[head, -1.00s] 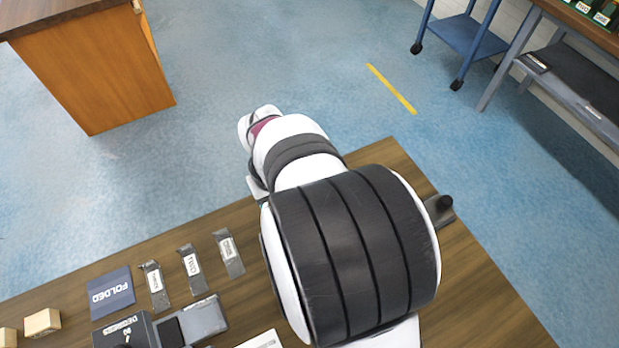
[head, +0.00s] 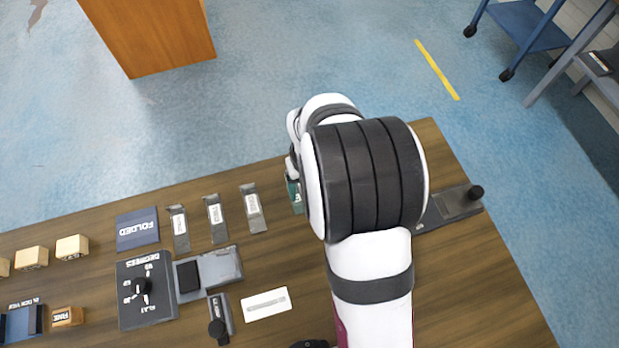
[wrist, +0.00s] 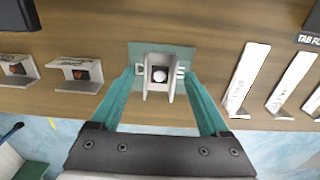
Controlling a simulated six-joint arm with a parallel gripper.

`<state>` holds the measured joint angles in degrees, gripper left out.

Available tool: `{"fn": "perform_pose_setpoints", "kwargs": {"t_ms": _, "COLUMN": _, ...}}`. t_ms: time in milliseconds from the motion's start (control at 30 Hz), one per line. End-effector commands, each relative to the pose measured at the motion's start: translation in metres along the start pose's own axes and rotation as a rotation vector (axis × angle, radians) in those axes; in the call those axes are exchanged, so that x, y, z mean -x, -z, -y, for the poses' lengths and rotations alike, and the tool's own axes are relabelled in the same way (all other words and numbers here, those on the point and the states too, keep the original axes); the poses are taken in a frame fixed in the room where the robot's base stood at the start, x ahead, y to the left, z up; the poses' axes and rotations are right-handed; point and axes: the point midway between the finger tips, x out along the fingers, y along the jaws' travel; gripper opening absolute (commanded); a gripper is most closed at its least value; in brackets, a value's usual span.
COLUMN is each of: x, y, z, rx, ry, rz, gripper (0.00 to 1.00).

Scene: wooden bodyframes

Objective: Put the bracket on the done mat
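The done mat is a small teal mat (wrist: 186,59) with partly covered white letters, on the wooden table in the wrist view. A grey U-shaped bracket (wrist: 148,88) with two upright walls and a round white spot between them stands over the middle of the mat. My gripper (wrist: 159,78) is open, with one teal finger on each side of the bracket and a gap visible on both sides. In the head view my arm hides the bracket and my gripper; only a sliver of teal (head: 295,196) shows beside the arm.
Two grey channel-shaped pieces (wrist: 78,73) lie left of the mat in the wrist view.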

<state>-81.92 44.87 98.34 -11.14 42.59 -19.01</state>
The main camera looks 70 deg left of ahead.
Motion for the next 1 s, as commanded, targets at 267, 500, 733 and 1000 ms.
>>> {"fn": "perform_pose_setpoints", "kwargs": {"t_ms": 267, "x": 0.015, "y": 0.001, "z": 0.0, "rx": -0.001, "ry": 0.0, "rz": -0.004, "gripper": 0.79}}
{"fn": "perform_pose_setpoints", "kwargs": {"t_ms": 500, "x": 0.083, "y": 0.002, "z": 0.0, "rx": 0.0, "ry": 0.0, "rz": -0.006, "gripper": 0.79}}
{"fn": "perform_pose_setpoints", "kwargs": {"t_ms": 733, "x": 0.12, "y": 0.0, "z": 0.0, "rx": 0.0, "ry": 0.001, "rz": 0.0, "gripper": 0.79}}
{"fn": "perform_pose_setpoints", "kwargs": {"t_ms": 1000, "x": 0.143, "y": -0.03, "z": -0.043, "rx": -0.17, "ry": 0.011, "rz": -0.003, "gripper": 0.79}}
